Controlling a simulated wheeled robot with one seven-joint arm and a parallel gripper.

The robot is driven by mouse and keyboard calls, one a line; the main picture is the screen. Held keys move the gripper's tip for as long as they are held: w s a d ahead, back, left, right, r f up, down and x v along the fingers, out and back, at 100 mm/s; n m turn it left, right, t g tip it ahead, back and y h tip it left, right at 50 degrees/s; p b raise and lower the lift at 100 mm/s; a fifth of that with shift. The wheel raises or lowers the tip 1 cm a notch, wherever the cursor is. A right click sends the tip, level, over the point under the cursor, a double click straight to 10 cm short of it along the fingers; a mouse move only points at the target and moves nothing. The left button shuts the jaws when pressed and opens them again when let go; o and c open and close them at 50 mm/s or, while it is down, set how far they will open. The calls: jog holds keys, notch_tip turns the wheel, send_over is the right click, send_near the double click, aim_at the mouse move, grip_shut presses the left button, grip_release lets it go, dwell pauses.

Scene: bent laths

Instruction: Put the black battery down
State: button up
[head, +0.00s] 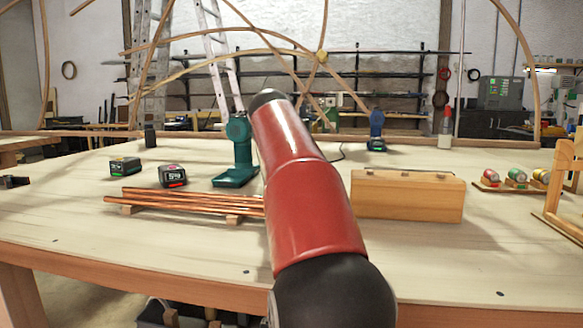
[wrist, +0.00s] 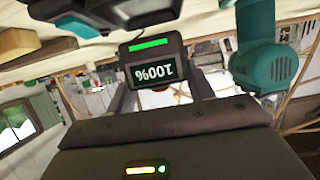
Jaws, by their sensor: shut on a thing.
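The black battery (wrist: 153,60) is in the wrist view, with a green bar and a "100%" readout that appears upside down. My gripper (wrist: 163,88) is shut on it, with grey fingers at its two sides, partly hidden by the dark gripper body. Whether the battery touches anything beneath it I cannot tell. In the head view my red arm hides the gripper and the held battery. Two other dark batteries lie on the workbench (head: 110,225) at the left: one with a green bar (head: 125,166), one with a red bar (head: 172,176).
A teal tool (head: 238,150) stands behind the copper rods (head: 185,203); a teal tool also shows in the wrist view (wrist: 265,60). A wooden block (head: 407,196) is right of my arm. A blue tool (head: 376,128) stands farther back. The bench's front right is clear.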

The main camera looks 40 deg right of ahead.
jog(key=shift+f+b, duration=0.5)
jog(key=shift+f, duration=1.35)
jog(key=shift+f, duration=0.1)
jog(key=o, duration=1.2)
jog(key=shift+f, duration=0.15)
